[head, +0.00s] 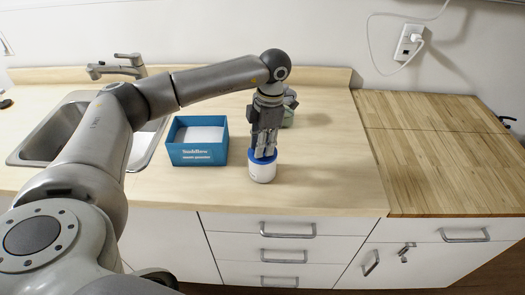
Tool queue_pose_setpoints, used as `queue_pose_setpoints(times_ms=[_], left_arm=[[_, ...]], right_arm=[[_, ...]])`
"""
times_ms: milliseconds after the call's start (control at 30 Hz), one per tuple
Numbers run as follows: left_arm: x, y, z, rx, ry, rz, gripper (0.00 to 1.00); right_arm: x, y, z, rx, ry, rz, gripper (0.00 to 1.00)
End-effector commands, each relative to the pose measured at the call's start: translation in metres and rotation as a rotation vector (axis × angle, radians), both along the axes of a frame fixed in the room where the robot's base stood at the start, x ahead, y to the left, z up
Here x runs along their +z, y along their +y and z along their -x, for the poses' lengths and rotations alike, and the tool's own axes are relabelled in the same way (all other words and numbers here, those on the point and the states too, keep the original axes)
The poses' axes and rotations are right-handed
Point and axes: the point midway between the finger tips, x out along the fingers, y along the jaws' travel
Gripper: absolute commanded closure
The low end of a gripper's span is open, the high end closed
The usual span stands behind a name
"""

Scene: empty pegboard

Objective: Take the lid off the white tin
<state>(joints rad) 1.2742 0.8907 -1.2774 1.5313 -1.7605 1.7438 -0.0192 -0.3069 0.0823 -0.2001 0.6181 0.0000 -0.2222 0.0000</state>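The white tin (262,173) stands upright on the light wood counter. It has a blue lid (263,158) on top. My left gripper (265,153) points straight down at the lid, with its fingertips at the lid's top. Its fingers look close together, but whether they grip the lid is too small to tell. My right gripper is not in view.
A blue open box (197,158) with white contents stands left of the tin. A grey-green object (289,108) sits behind my gripper, partly hidden. A steel sink (50,140) with a faucet (118,66) is at left. The butcher-block counter (440,140) at right is clear.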

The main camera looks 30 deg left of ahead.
Motion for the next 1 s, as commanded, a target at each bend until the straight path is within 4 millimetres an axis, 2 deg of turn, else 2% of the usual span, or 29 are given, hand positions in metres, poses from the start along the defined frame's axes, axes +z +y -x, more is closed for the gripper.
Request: queue_pose_setpoints(times_ms=[33,100,467,633,800,1000], left_arm=[[0.0,0.0,0.0,0.0,0.0,0.0,0.86],[0.0,0.0,0.0,0.0,0.0,0.0,0.95],[0.001,0.0,0.0,0.0,-0.001,0.001,0.96],[0.008,0.0,-0.001,0.0,-0.004,0.002,0.96],[0.028,0.0,-0.002,-0.001,-0.007,0.001,0.96],[0.071,-0.03,0.021,-0.009,-0.008,0.001,0.96]], right_arm=[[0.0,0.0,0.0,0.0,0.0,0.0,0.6],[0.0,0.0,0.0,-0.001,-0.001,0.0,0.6],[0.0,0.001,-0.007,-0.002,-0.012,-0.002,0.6],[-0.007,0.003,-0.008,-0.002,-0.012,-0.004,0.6],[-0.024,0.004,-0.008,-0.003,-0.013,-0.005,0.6],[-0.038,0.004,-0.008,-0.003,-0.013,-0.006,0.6]])
